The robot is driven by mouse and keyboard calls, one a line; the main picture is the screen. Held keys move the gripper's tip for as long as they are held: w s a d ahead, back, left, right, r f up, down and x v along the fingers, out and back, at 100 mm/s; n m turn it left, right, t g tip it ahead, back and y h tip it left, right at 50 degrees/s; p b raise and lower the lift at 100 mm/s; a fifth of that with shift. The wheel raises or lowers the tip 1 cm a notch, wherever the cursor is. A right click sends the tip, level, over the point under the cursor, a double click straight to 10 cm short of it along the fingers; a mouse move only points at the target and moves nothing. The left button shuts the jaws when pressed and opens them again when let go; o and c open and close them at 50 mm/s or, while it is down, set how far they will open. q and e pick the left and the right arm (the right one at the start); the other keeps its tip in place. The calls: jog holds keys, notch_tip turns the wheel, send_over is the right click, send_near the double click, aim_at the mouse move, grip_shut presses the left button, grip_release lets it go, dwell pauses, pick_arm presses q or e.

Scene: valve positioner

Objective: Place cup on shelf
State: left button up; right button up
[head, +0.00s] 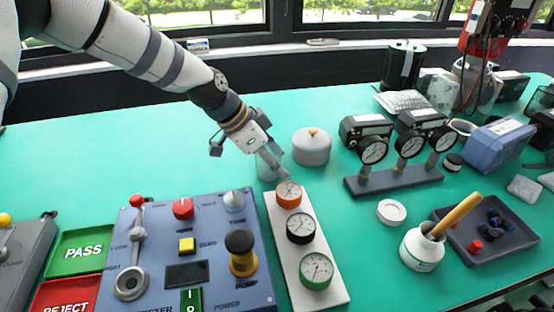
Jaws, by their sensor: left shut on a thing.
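My left arm comes in from the upper left. My left gripper (268,160) points down and right over the middle of the bench, with its tip at a small pale, see-through cup-like thing (265,172). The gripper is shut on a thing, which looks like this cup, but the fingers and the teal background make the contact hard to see. The cup stands just behind the orange gauge and left of a grey lidded pot (312,147). I cannot tell whether its base touches the bench. No shelf can be clearly picked out. My right gripper is not in view.
A white plate with several gauges (318,268) lies just in front of the cup. A blue control panel (188,250) is front left. A gauge stand (394,181), a white jar (422,250) and a dark tray (487,243) are right. The teal bench (90,150) is clear at left.

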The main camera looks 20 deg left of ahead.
pick_arm(q)
jog(key=shift+r, duration=0.15)
jog(key=shift+f, duration=0.25)
jog(key=o, duration=1.1)
jog(key=shift+c, duration=0.2)
